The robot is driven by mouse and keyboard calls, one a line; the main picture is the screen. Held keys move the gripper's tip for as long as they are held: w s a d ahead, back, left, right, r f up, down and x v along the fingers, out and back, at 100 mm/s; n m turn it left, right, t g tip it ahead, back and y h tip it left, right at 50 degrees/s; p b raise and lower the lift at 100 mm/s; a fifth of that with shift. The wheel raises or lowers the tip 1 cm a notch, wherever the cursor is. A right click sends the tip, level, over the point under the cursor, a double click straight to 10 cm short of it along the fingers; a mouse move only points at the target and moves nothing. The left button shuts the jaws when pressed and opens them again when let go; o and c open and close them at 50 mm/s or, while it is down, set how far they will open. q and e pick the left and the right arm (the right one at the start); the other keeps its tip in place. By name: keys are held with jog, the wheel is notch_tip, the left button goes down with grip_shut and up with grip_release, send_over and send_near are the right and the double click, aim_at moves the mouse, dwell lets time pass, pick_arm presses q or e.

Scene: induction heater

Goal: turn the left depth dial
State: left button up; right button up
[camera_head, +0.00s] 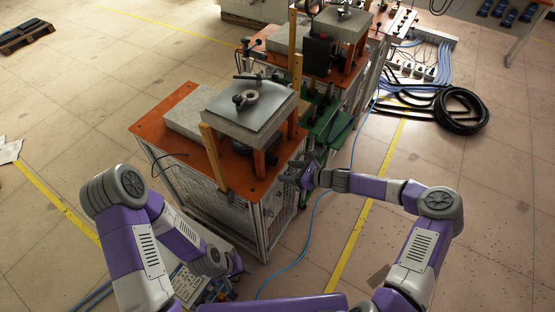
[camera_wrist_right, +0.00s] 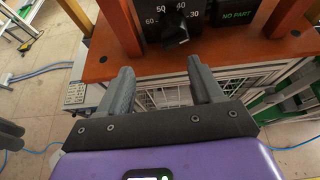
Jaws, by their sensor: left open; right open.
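A black dial (camera_wrist_right: 174,30) with a pointer knob shows in the right wrist view, on a dark panel marked 30, 40, 50 and 60. It sits above the orange bench top (camera_wrist_right: 230,55). My right gripper (camera_wrist_right: 163,82) is open, and its two grey fingers point towards the bench edge, below and short of the dial. Nothing is between the fingers. In the head view my right gripper (camera_head: 304,176) is beside the right front corner of the near bench; the dial cannot be made out there. My left gripper (camera_head: 236,270) is low at the front, empty and open.
The near orange bench (camera_head: 150,125) carries a grey raised plate (camera_head: 230,112) on wooden posts. A "NO PART" display (camera_wrist_right: 237,15) is right of the dial. A second similar bench stands behind. A blue hose (camera_head: 311,225) crosses the floor; black cable coils (camera_head: 462,110) lie at right.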

aim_at(276, 163)
jog(key=shift+m+t, duration=0.3)
jog(key=shift+m, duration=0.3)
jog(key=w+a, duration=0.1)
jog(key=w, duration=0.1)
jog(key=w+a+f, duration=0.1)
jog(key=w+a, duration=0.2)
jog(key=shift+w+a+f, duration=0.15)
jog(key=shift+w+f, duration=0.1)
jog(key=shift+w, duration=0.15)
jog(key=c, duration=1)
jog(key=n+t+b, duration=0.1)
jog(key=b, duration=0.2)
jog(key=n+t+h+b, duration=0.1)
jog(key=n+b, duration=0.1)
jog(key=b, duration=0.2)
jog(key=shift+s+f, duration=0.15)
jog(key=shift+f, duration=0.15)
jog(key=shift+r+n+t+b, duration=0.2)
jog(key=shift+n+t+b, duration=0.1)
jog(key=shift+n+b, duration=0.1)
jog(key=o, duration=1)
